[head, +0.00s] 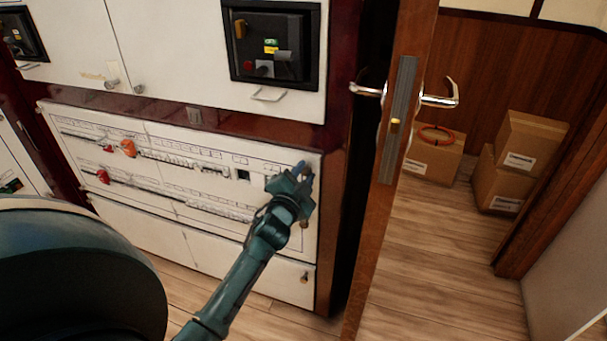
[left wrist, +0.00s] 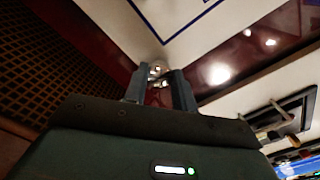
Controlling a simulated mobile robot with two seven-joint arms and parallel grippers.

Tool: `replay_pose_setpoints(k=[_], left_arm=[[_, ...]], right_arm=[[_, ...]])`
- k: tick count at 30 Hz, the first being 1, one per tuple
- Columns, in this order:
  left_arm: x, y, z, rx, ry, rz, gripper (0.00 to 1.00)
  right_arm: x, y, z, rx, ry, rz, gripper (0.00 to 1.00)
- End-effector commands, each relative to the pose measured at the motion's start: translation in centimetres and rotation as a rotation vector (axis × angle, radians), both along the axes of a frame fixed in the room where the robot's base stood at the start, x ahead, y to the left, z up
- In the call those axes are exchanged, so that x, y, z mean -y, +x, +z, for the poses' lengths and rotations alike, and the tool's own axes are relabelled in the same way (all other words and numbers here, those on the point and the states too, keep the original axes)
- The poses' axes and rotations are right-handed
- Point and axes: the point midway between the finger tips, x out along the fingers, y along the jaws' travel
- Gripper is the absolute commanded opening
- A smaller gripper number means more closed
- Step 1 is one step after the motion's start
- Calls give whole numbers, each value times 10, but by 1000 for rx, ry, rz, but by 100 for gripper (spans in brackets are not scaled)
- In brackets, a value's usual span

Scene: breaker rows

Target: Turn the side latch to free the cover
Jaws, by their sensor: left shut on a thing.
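The cover (head: 215,150) is a wide white panel with rows of breakers and line markings, low on the cabinet front. It sits flat against the cabinet. My left gripper (head: 300,174) is at the cover's upper right corner, by its right edge. It is shut on a small metallic latch (left wrist: 156,72), which shows between the fingertips in the left wrist view. In the head view the gripper hides this latch, and its exact angle cannot be told. My right gripper is not in view.
A door (head: 400,110) with a lever handle (head: 439,98) stands open close to the right of the cabinet. Cardboard boxes (head: 530,145) sit on the floor beyond it. A lower white panel (head: 225,257) has a small brass-coloured fitting (head: 304,277) at its right.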

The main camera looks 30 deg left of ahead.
Motion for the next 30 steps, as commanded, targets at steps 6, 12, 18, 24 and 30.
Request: replay_pose_setpoints(k=[6, 12, 18, 24, 30], left_arm=[[0, 0, 0, 6, -17, 0, 4], [0, 0, 0, 6, -17, 0, 4], [0, 0, 0, 5, -16, 0, 35], [0, 0, 0, 4, -15, -1, 48], [0, 0, 0, 4, -15, 0, 48]], right_arm=[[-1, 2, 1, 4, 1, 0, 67], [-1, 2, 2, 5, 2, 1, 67], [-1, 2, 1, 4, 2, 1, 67], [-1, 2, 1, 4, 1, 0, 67], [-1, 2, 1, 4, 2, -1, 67]])
